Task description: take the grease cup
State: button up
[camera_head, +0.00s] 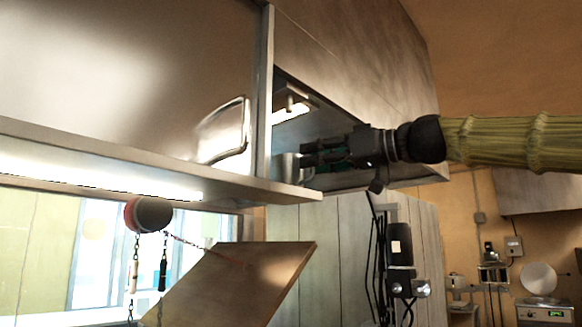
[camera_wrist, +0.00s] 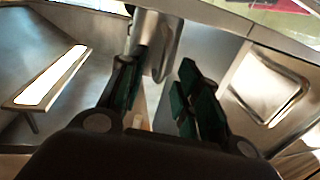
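The grease cup appears to be the shiny metal cup (camera_wrist: 165,47) just ahead of my fingertips in the wrist view. In the head view a small piece of metal (camera_head: 286,166), likely the same cup, shows left of my fingers at the opening's edge. My gripper (camera_head: 306,155) reaches in from the right, under the metal hood. In the wrist view my gripper (camera_wrist: 156,72) is open, with dark green pads apart and nothing clasped between them. I cannot tell whether the cup touches a finger. Part of the cup is cut off or hidden.
A lit strip lamp (camera_wrist: 50,78) hangs inside the hood, left of my fingers in the wrist view. A metal handle (camera_head: 245,130) is on the panel left of the opening. A metal ledge (camera_head: 150,165) runs below it. A tilted brown board (camera_head: 235,280) stands lower down.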

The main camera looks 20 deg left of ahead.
jog(key=shift+w+a, duration=0.15)
jog(key=shift+a, duration=0.5)
jog(key=shift+d, duration=0.15)
jog(key=shift+c, duration=0.8)
grip_shut()
